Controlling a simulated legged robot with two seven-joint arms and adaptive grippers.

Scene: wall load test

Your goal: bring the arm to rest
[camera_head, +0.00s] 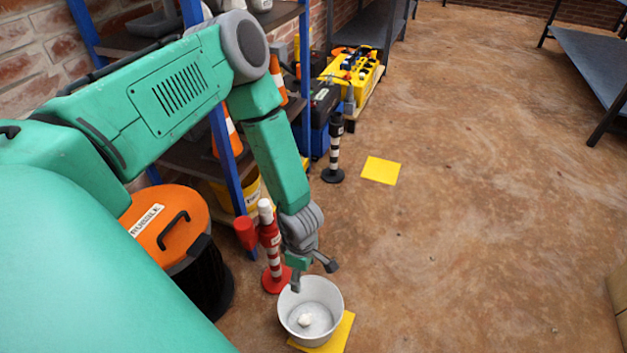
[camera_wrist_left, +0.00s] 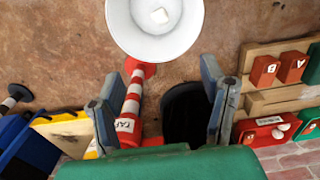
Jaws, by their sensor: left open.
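My left arm reaches in from the left in the head view. Its gripper (camera_head: 313,276) points down, open and empty, above the far rim of a white bucket (camera_head: 335,297). A small white lump (camera_head: 305,320) lies inside the bucket. In the left wrist view the two fingers of the gripper (camera_wrist_left: 162,98) stand wide apart, with the bucket (camera_wrist_left: 125,35) beyond them at the top. A red-and-white post (camera_wrist_left: 132,95) shows between the fingers. My right gripper is in neither view.
The bucket stands on a yellow floor square (camera_head: 342,335). The red-and-white post (camera_head: 273,262) stands close beside my gripper. An orange-lidded bin (camera_head: 165,215) and blue-framed shelving (camera_head: 230,165) are at left. A black-and-white post (camera_head: 334,150) stands farther back. Open floor (camera_head: 480,220) lies right.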

